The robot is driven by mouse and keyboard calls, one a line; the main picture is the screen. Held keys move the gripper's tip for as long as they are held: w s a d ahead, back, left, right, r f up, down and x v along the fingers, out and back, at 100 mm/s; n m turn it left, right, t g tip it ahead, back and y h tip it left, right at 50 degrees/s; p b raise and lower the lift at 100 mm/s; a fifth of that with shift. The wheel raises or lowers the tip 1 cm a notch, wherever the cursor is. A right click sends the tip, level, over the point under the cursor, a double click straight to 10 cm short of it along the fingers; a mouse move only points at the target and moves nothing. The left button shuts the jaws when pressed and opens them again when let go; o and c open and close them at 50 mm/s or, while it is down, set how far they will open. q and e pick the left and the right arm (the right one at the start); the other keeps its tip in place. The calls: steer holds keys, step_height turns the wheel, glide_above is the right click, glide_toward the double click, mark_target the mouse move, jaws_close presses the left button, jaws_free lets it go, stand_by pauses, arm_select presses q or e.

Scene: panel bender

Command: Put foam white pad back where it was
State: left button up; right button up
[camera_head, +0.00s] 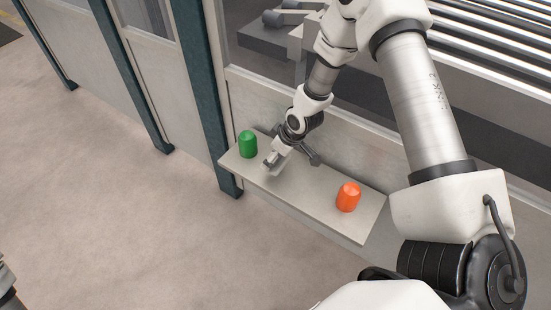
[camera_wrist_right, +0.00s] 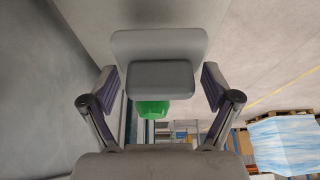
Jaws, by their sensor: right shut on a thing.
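The foam white pad (camera_wrist_right: 160,80) is a pale grey-white block between the two fingers of my right gripper (camera_wrist_right: 159,84) in the right wrist view. A wider, lighter flat part (camera_wrist_right: 160,43) shows directly beyond the block; I cannot tell whether it belongs to the pad. In the head view my right gripper (camera_head: 277,155) is over the shelf, between the green and orange pieces and nearer the green one. It is shut on the pad, which shows there only as a small pale shape (camera_head: 270,164).
A narrow grey shelf (camera_head: 315,198) juts from the machine's front. A green cylinder (camera_head: 247,144) stands at its left end and an orange one (camera_head: 348,197) toward its right. The green cylinder also shows in the wrist view (camera_wrist_right: 152,108).

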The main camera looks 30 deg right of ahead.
steer(key=shift+w+d+f, duration=0.1)
steer(key=shift+w+d, duration=0.3)
steer(key=shift+w, duration=0.15)
steer(key=shift+w+d+f, duration=0.1)
steer(key=shift+f, duration=0.1)
step_height(320, 180, down, 3)
steer(key=shift+r, duration=0.15)
steer(key=shift+f, duration=0.2)
steer(key=shift+c, duration=1)
steer(key=o, duration=1)
steer(key=shift+c, duration=0.2)
steer(key=shift+r, duration=0.1)
